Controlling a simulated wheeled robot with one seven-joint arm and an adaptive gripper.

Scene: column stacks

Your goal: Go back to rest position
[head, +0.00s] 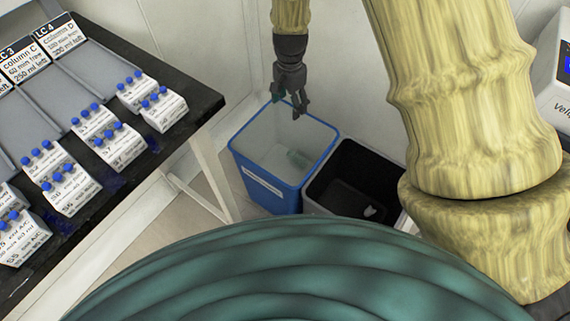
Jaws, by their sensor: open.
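My gripper (289,105) is dark grey and hangs pointing down over the back of a blue bin (265,192). Its fingers are apart and nothing is between them. The blue bin has a white liner and a label on its front. A small pale greenish item (298,158) lies inside it. My arm reaches in from the top of the head view.
A black bin (335,205) with a small white scrap inside stands right of the blue one. At left, a dark table (190,90) bears several white boxes (165,111) with blue caps and column signs (60,35). A white device (553,105) is at the right edge.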

